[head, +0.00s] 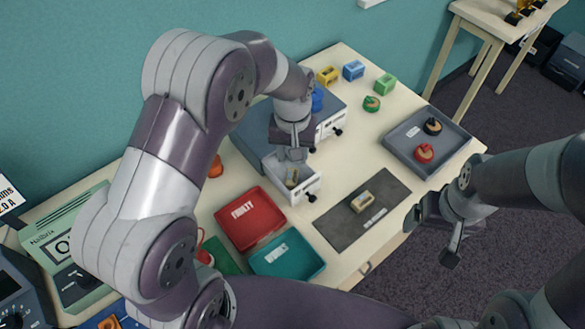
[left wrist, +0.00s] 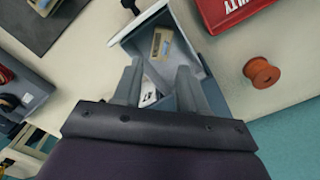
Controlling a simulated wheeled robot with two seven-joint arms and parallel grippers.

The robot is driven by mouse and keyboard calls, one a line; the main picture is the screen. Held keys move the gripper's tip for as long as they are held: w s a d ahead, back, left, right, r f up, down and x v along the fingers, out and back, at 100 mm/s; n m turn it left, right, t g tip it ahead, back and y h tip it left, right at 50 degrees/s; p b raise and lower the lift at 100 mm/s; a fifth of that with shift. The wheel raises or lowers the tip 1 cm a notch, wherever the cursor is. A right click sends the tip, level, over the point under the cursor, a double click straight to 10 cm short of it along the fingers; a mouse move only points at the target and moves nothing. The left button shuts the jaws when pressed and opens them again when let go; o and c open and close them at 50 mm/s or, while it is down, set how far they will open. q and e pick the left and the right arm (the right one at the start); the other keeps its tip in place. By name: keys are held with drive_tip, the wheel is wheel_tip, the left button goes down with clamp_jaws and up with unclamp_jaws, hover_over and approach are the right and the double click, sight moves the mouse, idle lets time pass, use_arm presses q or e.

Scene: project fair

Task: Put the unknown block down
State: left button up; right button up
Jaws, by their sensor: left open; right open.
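A tan block with a dark top sits on the dark grey mat (head: 334,222); this mat block (head: 362,202) is beside a pale label. A similar drawer block (left wrist: 161,43) lies inside the open drawer (head: 310,187) of the blue-grey cabinet. I cannot tell which of the two is the unknown block. My left gripper (left wrist: 158,78) is open over the drawer, its fingers apart and nothing gripped between them; the drawer block lies beyond the fingertips. My right gripper (head: 430,236) is open and empty, off the table's right front edge.
A red FAULTY tray (head: 233,236) and a teal tray (head: 272,274) stand in front of the drawer. A grey tray (head: 398,142) holds red and black round parts. Coloured blocks (head: 353,70) stand at the back. An orange spool (left wrist: 261,72) is beside the drawer.

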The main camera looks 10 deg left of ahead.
use_arm(q)
drive_tip(key=s+a+r, duration=0.1)
drive_tip(key=s+a, duration=0.2)
drive_tip(key=s, duration=0.3)
drive_tip(key=s+a+r+m+t, duration=0.1)
drive_tip(key=s+a+r, duration=0.1)
drive_tip(key=s, duration=0.5)
drive_tip(key=shift+a+r+m, duration=0.2)
drive_tip(key=shift+a+m, duration=0.1)
drive_tip(key=shift+a, duration=0.45)
